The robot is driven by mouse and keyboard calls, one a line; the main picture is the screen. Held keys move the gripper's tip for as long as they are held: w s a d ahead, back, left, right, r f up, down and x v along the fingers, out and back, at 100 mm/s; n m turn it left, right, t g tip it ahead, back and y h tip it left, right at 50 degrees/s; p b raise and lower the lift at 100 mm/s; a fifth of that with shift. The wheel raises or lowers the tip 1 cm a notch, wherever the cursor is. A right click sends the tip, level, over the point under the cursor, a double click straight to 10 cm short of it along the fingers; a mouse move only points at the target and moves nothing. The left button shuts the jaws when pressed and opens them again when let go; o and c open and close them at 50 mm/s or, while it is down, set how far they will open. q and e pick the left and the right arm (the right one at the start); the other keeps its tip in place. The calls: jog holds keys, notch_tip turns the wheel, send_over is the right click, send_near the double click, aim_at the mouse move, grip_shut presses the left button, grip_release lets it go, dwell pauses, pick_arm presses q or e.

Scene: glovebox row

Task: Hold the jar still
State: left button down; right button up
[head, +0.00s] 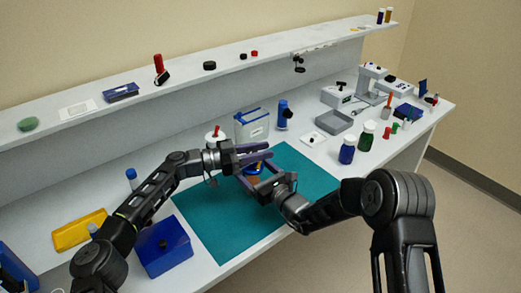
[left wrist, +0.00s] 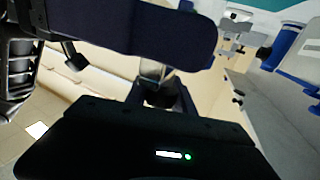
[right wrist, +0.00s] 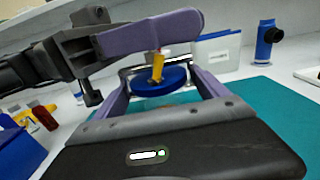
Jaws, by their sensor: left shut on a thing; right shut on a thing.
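The jar (head: 254,179) stands over the teal mat and looks orange-brown below a blue top. The blue top also shows in the right wrist view (right wrist: 160,82), with a yellow piece (right wrist: 157,66) standing up from its middle. My right gripper (head: 257,184) is shut around the jar, a finger on each side. My left gripper (head: 268,157) is above the jar, shut on the yellow piece; its near finger crosses above the blue top in the right wrist view. In the left wrist view, a dark finger hides most of the contact.
The teal mat (head: 215,225) is mostly clear around the jar. A blue box (head: 165,250) and yellow tray (head: 78,231) are at left. A white bin (head: 252,127) and blue cylinder (head: 283,115) stand behind. A shelf (head: 200,73) runs along the back.

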pick_arm(q)
jog(key=shift+s+m+g, duration=0.1)
jog(key=shift+m+g, duration=0.3)
jog(key=shift+g, duration=0.2)
jog(key=c, duration=1.1)
grip_release()
jog(key=shift+o, duration=0.2)
jog(key=s+a, duration=0.2)
jog(key=a, duration=1)
